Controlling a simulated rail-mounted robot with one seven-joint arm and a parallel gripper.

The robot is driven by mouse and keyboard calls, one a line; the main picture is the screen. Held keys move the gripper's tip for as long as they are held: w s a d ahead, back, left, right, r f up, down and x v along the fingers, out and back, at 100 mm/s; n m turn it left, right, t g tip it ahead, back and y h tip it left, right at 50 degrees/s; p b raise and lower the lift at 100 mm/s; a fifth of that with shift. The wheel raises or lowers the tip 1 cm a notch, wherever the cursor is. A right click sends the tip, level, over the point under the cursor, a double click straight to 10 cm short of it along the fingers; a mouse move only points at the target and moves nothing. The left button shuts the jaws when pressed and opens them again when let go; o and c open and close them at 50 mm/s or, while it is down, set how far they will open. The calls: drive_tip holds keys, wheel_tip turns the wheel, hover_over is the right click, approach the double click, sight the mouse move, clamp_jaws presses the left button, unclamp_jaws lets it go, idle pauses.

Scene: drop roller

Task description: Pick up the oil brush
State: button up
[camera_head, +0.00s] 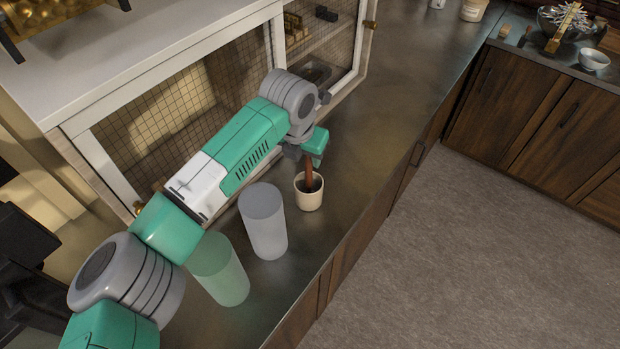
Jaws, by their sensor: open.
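A brown handle, which looks like the oil brush (309,177), stands upright in a small cream cup (308,200) on the dark metal counter. Its lower end is hidden inside the cup and its top meets my gripper. My gripper (307,158) is above the cup, at the top of the handle, with its jaws open. The fingers are small and partly hidden by the wrist, so I cannot tell whether they touch the handle.
A grey cylinder (263,222) and a pale green cylinder (219,270) stand left of the cup, below my arm. A white mesh-fronted cabinet (150,50) stands behind. The counter (395,75) is clear toward the upper right.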

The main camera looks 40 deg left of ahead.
sight(309, 164)
drive_tip(key=b+x, duration=0.1)
drive_tip(key=x, duration=0.4)
drive_tip(key=shift+w+d, duration=0.1)
drive_tip(key=shift+w, duration=0.1)
clamp_jaws()
drive_tip(key=shift+r, duration=0.1)
